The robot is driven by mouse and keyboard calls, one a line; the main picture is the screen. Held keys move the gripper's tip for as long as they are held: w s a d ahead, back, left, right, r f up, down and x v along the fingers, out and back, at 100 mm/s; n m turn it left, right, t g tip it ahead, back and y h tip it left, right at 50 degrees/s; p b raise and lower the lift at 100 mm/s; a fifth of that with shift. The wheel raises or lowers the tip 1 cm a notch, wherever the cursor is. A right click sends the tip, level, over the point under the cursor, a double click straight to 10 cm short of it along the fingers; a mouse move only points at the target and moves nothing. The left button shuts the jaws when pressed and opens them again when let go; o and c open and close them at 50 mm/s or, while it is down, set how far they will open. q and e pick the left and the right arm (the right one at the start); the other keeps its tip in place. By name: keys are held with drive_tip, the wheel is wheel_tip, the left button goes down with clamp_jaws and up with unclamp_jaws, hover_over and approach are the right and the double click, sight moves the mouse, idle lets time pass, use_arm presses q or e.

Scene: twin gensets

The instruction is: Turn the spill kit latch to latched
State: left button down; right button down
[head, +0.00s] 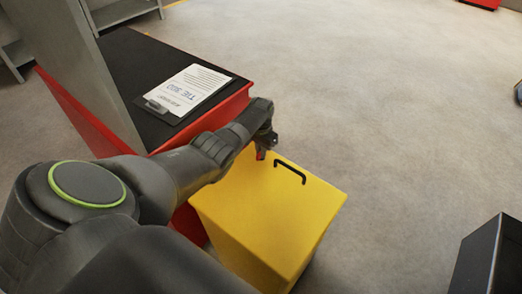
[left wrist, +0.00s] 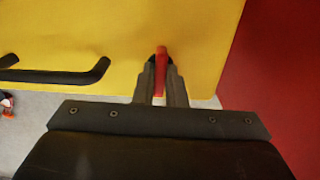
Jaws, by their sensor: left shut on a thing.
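The spill kit is a yellow box (head: 265,205) on the floor, with a black handle (head: 290,173) on its lid. The handle also shows in the left wrist view (left wrist: 60,75). The red latch (left wrist: 161,70) is at the edge of the yellow lid in the left wrist view. In the head view only a small red bit of it (head: 261,155) shows under my gripper. My left gripper (left wrist: 160,78) is shut on the red latch, one finger on each side. The latch's lower part is hidden between the fingers. My right gripper is not in view.
A red cabinet with a black top (head: 120,75) stands beside the box, with a clipboard (head: 188,90) on it. A dark box (head: 490,260) stands at the lower right. The grey floor (head: 390,110) beyond is clear.

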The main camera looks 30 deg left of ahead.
use_arm(q)
drive_tip(key=shift+r, duration=0.1)
drive_tip(key=c, duration=1.5)
unclamp_jaws()
wheel_tip(320, 180, up, 6)
drive_tip(key=shift+f+p, duration=0.15)
drive_tip(key=shift+p, duration=0.95)
wheel_tip(320, 180, up, 12)
drive_tip(key=shift+f+p, duration=0.2)
drive_tip(key=shift+p, duration=0.25)
